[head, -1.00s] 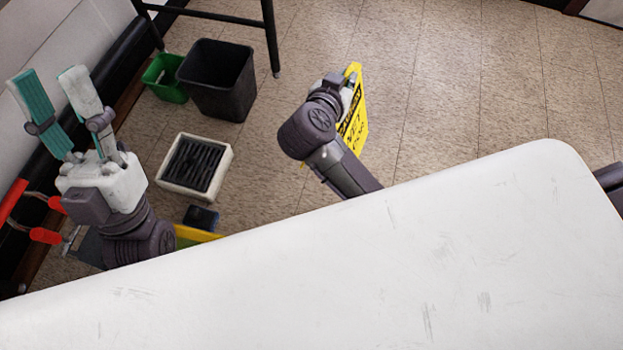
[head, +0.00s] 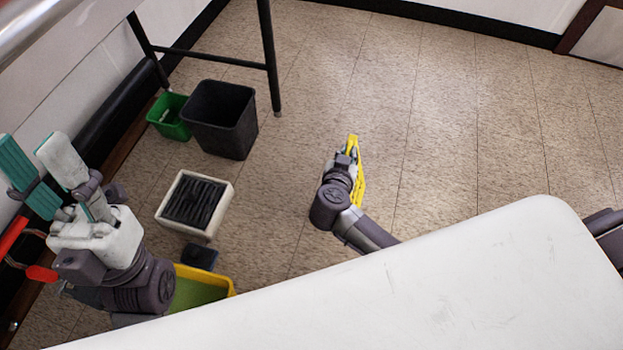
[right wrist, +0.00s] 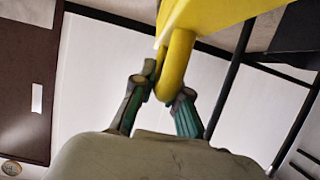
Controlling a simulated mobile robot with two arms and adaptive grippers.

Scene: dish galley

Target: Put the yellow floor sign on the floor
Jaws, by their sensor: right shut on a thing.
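The yellow floor sign (head: 358,172) is in my right gripper (head: 347,156) in the head view, seen nearly edge-on over the tiled floor (head: 440,130). In the right wrist view the right gripper's fingers (right wrist: 160,105) are shut on the sign's yellow handle end (right wrist: 178,68). I cannot tell whether the sign's lower edge touches the floor. My left gripper (head: 38,172) is at the left of the head view, its two fingers apart and nothing between them.
A white table top (head: 440,285) fills the lower right. A black bin (head: 222,120), a green bin (head: 170,116), a white-framed floor grate (head: 195,203) and a yellow bucket (head: 215,278) stand at left. The floor right of the sign is clear.

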